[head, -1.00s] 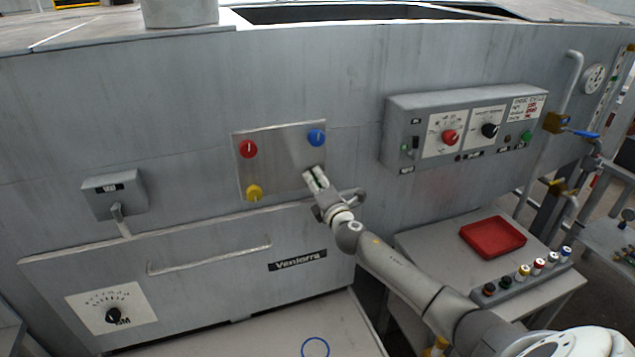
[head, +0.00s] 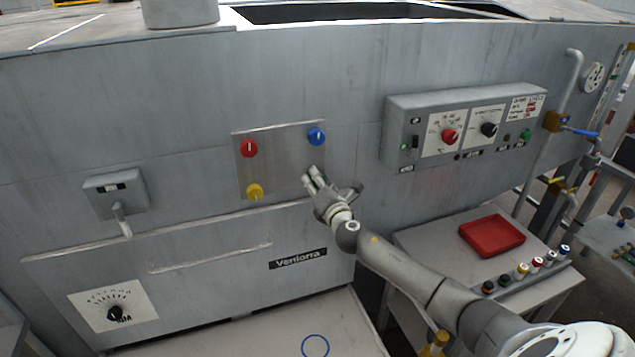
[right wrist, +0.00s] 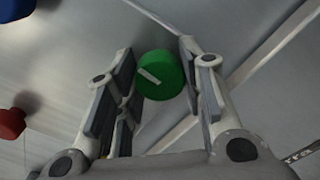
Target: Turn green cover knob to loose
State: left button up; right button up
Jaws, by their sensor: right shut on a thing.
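The green knob (right wrist: 160,75) is a round cap with a pale line mark, seen in the right wrist view between the fingers of my right gripper (right wrist: 157,54). The mark runs slantwise in that view. My right gripper is shut on the knob. In the head view my right gripper (head: 314,174) is at the lower right corner of the metal plate (head: 285,165) and hides the green knob. My left gripper is not in view.
The plate also carries a red knob (head: 249,149), a blue knob (head: 316,137) and a yellow knob (head: 255,191). A control box (head: 398,125) is to the right. A red tray (head: 492,236) lies on the side table below it.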

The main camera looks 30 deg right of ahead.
jog(key=shift+f, duration=0.2)
jog(key=o, duration=1)
jog(key=shift+o, duration=0.2)
jog(key=shift+r, duration=0.1)
jog(key=v, duration=1.2)
